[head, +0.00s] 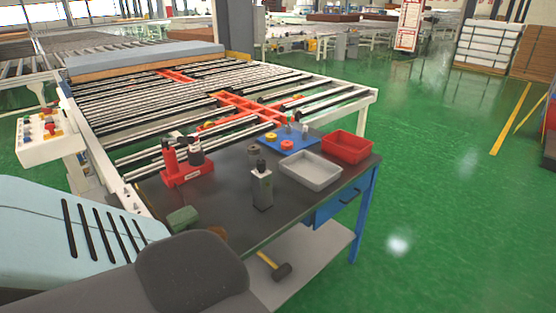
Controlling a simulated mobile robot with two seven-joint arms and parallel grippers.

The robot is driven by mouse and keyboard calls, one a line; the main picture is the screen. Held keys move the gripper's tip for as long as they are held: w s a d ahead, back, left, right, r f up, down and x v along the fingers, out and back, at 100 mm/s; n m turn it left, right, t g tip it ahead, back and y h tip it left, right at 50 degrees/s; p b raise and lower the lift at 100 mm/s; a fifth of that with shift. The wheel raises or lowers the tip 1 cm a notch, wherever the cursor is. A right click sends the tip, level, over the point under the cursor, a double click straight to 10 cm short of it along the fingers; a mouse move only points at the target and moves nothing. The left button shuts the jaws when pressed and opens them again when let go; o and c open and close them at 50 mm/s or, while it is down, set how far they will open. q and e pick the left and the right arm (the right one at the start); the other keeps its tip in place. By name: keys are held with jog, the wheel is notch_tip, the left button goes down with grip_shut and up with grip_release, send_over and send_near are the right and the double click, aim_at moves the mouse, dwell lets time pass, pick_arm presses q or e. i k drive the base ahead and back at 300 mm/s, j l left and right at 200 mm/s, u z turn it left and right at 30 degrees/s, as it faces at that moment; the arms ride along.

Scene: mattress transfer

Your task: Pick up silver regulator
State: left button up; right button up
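Neither of my grippers shows in the head view. Nothing is seen touching the regulator.
The caddy holds a red bottle and a dark bottle. A green block (182,218) lies at the bench's left. A blue board (284,144) and red bin (347,147) sit behind the tray. A roller conveyor (130,99) adjoins the bench; open green floor (450,220) lies right.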

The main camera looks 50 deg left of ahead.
aim_at(262, 186)
jog(key=i+u, duration=0.4)
jog(key=i+l+u, duration=0.1)
jog(key=u, duration=0.25)
jog(key=i+l+u, duration=0.2)
jog(key=i+u, duration=0.2)
jog(key=i+l+u, duration=0.1)
jog(key=u, duration=0.3)
jog(key=i+l+u, duration=0.15)
jog(key=u, duration=0.25)
jog(key=i+l+u, duration=0.15)
jog(key=u, duration=0.25)
jog(key=i+l+u, duration=0.2)
jog(key=u, duration=0.15)
jog(key=i+l+u, duration=0.15)
jog(key=l+u, duration=0.2)
jog(key=k+l, duration=0.1)
jog(key=k, duration=0.35)
jog(key=i, duration=0.45)
